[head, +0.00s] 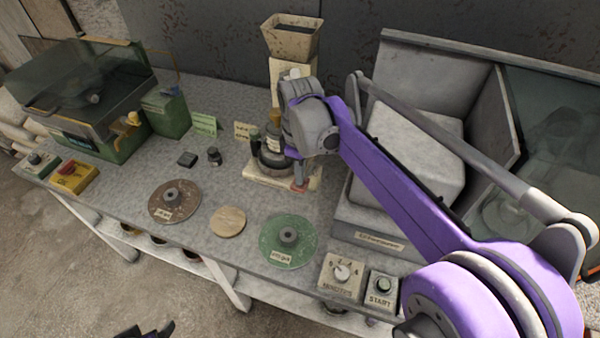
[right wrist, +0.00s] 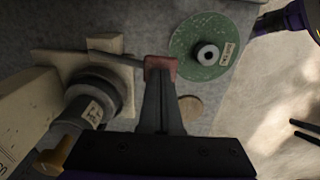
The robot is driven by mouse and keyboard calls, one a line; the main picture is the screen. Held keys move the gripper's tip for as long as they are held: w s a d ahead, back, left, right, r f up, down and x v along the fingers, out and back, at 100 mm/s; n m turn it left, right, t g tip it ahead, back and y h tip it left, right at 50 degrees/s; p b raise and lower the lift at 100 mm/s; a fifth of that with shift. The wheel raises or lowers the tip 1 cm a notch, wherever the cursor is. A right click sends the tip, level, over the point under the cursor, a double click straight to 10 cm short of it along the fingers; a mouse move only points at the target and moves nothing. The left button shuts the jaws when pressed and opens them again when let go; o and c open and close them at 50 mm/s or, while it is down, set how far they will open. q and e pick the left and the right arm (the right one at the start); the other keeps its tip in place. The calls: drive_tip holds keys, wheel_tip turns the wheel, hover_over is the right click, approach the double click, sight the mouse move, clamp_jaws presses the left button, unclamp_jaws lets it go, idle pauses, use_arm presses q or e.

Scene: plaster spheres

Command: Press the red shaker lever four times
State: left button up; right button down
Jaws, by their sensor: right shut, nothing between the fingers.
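The shaker (head: 270,160) stands at the back of the bench, with a tan hopper on top and a pale base. Its red lever (head: 299,185) sticks out at the front right of the base. In the right wrist view the lever's red pad (right wrist: 160,64) lies right at the tips of my right gripper (right wrist: 161,84). That gripper is shut and empty, pointing down at the pad; I cannot tell whether it touches. In the head view my wrist hides part of the shaker. My left gripper (head: 146,331) shows at the bottom edge, off the bench, with its fingers apart.
A brown disc (head: 160,213), a tan disc (head: 228,222) and a green disc (head: 275,252) lie in front. A grey boxy machine (head: 415,165) stands right of the shaker. Control boxes (head: 341,275) sit at the front edge. A green lidded machine (head: 90,130) stands left.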

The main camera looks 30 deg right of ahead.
drive_tip(key=f+t+h+b, duration=0.1)
drive_tip(key=f, duration=0.1)
drive_tip(key=s+a+f+h+b, duration=0.1)
drive_tip(key=s+a+f+t+h+b, duration=0.1)
drive_tip(key=f, duration=0.1)
drive_tip(key=shift+a+f+t, duration=0.15)
drive_tip(key=shift+f+t, duration=0.15)
drive_tip(key=shift+f, duration=0.05)
drive_tip(key=shift+s+f, duration=0.1)
drive_tip(key=shift+f, duration=0.35)
use_arm(q)
drive_tip(key=f, duration=0.2)
drive_tip(key=s+f, duration=0.1)
drive_tip(key=f, duration=0.1)
drive_tip(key=shift+s+a, duration=0.1)
drive_tip(key=shift+s, duration=0.1)
use_arm(e)
drive_tip(key=shift+a, duration=0.1)
use_arm(q)
drive_tip(key=shift+r, duration=0.1)
